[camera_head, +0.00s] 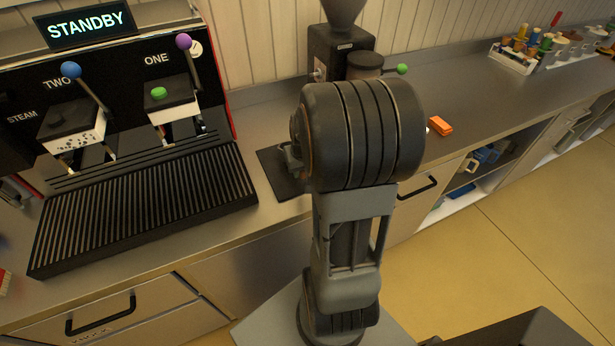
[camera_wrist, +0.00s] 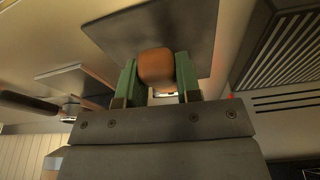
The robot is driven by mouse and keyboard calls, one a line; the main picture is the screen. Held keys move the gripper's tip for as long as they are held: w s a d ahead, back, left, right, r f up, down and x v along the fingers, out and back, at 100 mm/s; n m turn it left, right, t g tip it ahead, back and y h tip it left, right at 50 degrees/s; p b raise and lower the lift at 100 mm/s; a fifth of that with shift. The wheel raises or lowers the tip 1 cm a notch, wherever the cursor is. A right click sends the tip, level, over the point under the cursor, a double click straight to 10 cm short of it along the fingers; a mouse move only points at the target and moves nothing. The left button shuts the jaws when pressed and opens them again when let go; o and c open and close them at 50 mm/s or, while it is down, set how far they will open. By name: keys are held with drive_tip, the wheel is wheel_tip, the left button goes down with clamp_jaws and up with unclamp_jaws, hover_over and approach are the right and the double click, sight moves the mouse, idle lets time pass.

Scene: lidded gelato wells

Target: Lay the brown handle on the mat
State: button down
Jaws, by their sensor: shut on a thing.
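The brown handle (camera_wrist: 156,66) shows its rounded orange-brown end between the two green fingers of my gripper (camera_wrist: 157,75) in the wrist view. The fingers are shut on it, and the rest of the handle is mostly hidden. The mat (camera_wrist: 135,30) is a dark flat rectangle behind the handle in the wrist view. In the head view the mat (camera_head: 278,183) lies on the counter, partly covered by my arm. The gripper is mostly hidden there behind my arm, over the mat's right side. I cannot tell whether the handle touches the mat.
The coffee machine's drip tray (camera_head: 145,215) is left of the mat. A grinder (camera_head: 338,50) stands behind my arm. An orange block (camera_head: 440,126) lies to the right on the counter. A dark bar-like handle (camera_wrist: 30,103) shows at left in the wrist view.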

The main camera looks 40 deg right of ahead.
drive_tip(key=w, duration=0.2)
drive_tip(key=w+d, duration=0.1)
drive_tip(key=shift+w+f, duration=0.15)
drive_tip(key=shift+f, duration=0.1)
drive_tip(key=shift+f+b, duration=0.7)
drive_tip(key=shift+b, duration=0.2)
drive_tip(key=shift+f+b, duration=0.3)
drive_tip(key=shift+f, duration=0.05)
drive_tip(key=c, duration=0.7)
unclamp_jaws()
drive_tip(key=shift+a, duration=0.1)
drive_tip(key=shift+c, duration=0.2)
drive_tip(key=s+r+p, duration=0.1)
drive_tip(key=s, duration=0.1)
drive_tip(key=s+a+r+p, duration=0.1)
drive_tip(key=r, duration=0.1)
drive_tip(key=shift+s, duration=0.4)
drive_tip(key=shift+s+a+r, duration=0.1)
drive_tip(key=shift+s+r, duration=0.2)
drive_tip(key=shift+s, duration=0.25)
drive_tip(key=v, duration=1.4)
